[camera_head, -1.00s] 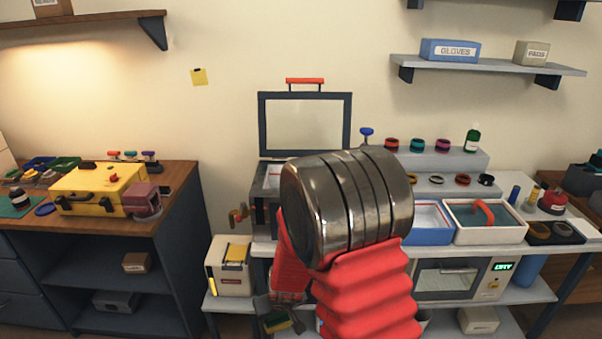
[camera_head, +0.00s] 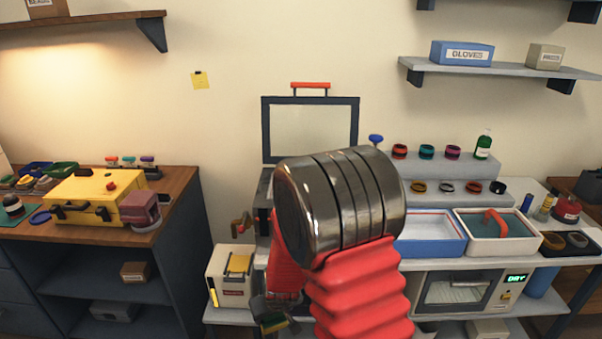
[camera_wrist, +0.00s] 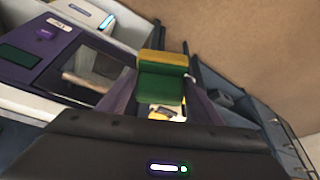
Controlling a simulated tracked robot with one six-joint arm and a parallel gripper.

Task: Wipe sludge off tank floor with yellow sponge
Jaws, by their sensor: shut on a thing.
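A yellow and green sponge (camera_wrist: 162,82) is between the fingers of my gripper (camera_wrist: 160,95) in the wrist view. My gripper is shut on it. In the head view, the gripper (camera_head: 276,304) is low, left of my red arm sleeve, with the sponge (camera_head: 273,323) just showing below it. The tank (camera_head: 263,200) stands behind my arm with its framed lid (camera_head: 310,130) raised against the wall. My arm hides most of the tank, and its floor and any sludge are not visible. The sponge is apart from the tank, lower and in front.
A white box with a yellow top (camera_head: 233,275) stands left of the gripper. A brass tap (camera_head: 241,225) juts from the tank's left side. Blue (camera_head: 430,240) and white (camera_head: 497,228) trays sit right of my arm. A gap separates this bench from the wooden cabinet (camera_head: 100,235).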

